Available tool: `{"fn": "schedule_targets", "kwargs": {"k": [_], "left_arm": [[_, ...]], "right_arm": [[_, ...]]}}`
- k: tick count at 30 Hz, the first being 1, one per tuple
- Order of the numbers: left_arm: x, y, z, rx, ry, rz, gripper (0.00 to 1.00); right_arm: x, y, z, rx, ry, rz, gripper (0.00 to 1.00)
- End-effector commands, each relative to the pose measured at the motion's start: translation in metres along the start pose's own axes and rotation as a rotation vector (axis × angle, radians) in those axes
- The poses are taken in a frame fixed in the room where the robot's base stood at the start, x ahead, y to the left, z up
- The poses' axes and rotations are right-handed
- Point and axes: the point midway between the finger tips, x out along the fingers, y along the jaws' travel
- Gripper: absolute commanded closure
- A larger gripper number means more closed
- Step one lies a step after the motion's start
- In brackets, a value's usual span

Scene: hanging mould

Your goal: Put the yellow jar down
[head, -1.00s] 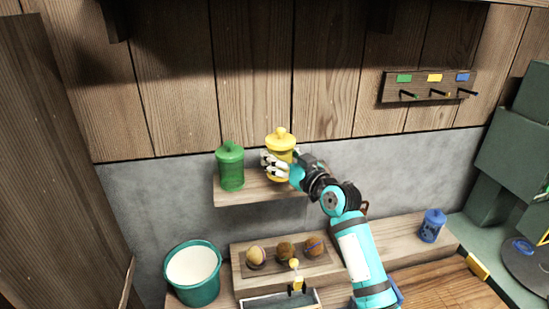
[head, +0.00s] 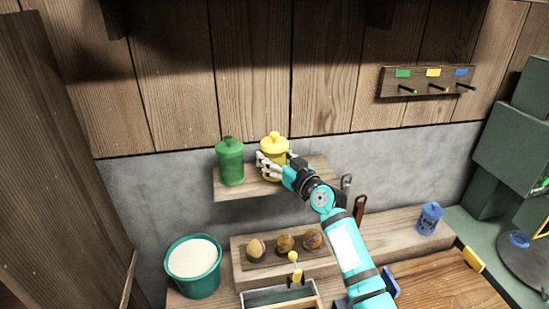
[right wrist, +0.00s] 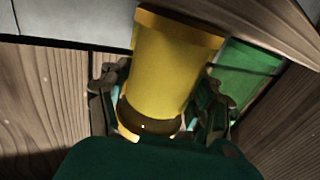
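The yellow jar (head: 273,146), with a knobbed lid, is upright at the wooden shelf (head: 258,190), right of the green jar (head: 230,163). Its lower part is partly hidden by my right gripper (head: 268,166), so I cannot see clearly whether its base touches the shelf. My right gripper's fingers are closed around the jar's sides. In the right wrist view the yellow jar (right wrist: 170,70) fills the space between the two fingers, with a green surface behind it at the right. My left gripper is not in view.
Below the shelf are a tray of several round brown things (head: 285,243), a teal bucket (head: 193,268) and an open box (head: 282,297). A blue jar (head: 429,218) stands on the bench at right. A peg rack (head: 428,81) hangs on the wall.

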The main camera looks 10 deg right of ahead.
Motion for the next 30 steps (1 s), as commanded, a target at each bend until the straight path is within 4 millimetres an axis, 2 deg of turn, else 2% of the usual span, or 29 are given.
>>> {"fn": "schedule_targets", "kwargs": {"k": [1, 5, 16, 20, 30], "left_arm": [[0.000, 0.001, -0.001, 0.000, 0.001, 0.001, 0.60], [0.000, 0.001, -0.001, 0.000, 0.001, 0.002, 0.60], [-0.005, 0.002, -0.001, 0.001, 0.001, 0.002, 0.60], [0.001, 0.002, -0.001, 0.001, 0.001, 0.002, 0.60], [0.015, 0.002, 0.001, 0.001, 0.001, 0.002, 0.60]], "right_arm": [[0.000, 0.000, 0.000, 0.000, -0.001, 0.000, 0.31], [0.000, 0.000, 0.000, 0.000, -0.001, 0.000, 0.14], [0.000, 0.000, -0.005, 0.001, -0.001, 0.000, 0.14], [-0.016, 0.000, 0.000, -0.002, -0.001, 0.001, 0.14], [-0.083, 0.000, 0.001, -0.003, -0.001, 0.000, 0.14]]}}
